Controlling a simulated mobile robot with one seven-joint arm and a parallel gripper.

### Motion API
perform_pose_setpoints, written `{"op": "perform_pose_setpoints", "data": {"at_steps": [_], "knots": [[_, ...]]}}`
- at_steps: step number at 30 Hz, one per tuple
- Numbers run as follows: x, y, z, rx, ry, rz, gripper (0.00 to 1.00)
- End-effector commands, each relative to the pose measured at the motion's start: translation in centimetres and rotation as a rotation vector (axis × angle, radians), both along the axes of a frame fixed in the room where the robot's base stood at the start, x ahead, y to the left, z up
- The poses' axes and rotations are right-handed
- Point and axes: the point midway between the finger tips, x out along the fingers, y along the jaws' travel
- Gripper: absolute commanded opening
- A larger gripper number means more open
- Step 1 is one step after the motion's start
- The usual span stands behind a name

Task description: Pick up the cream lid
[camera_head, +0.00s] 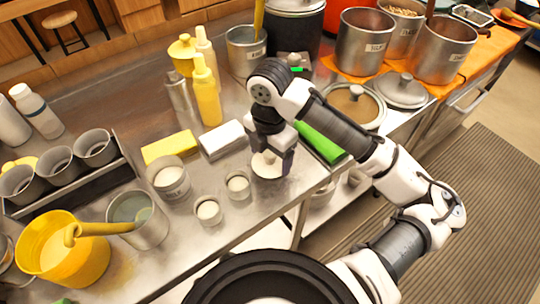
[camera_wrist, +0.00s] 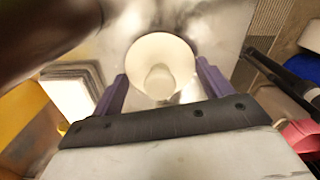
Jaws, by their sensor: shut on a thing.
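The cream lid (camera_head: 267,166) is a small round disc with a knob, near the table's front right edge in the head view. It fills the middle of the wrist view (camera_wrist: 160,50), with its knob toward my gripper. My gripper (camera_head: 273,160) points down over it. In the wrist view the two purple fingers of my gripper (camera_wrist: 164,88) are on either side of the lid, shut on it. Whether the lid is raised from what is below it, I cannot tell.
A green block (camera_head: 320,143) is close on the right. The table edge is near.

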Motion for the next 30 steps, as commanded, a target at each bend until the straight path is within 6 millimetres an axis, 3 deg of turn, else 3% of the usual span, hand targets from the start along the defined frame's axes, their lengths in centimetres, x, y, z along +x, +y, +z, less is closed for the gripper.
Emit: {"op": "perform_pose_setpoints", "data": {"at_steps": [5,8,21,30], "knots": [[0.1,0.0,1.5,-0.001,-0.002,0.001,0.66],[0.1,0.0,3.4,-0.003,-0.005,0.001,0.66],[0.1,0.0,15.4,-0.003,-0.004,-0.001,0.66],[0.0,0.3,19.3,-0.001,-0.001,0.010,0.66]]}}
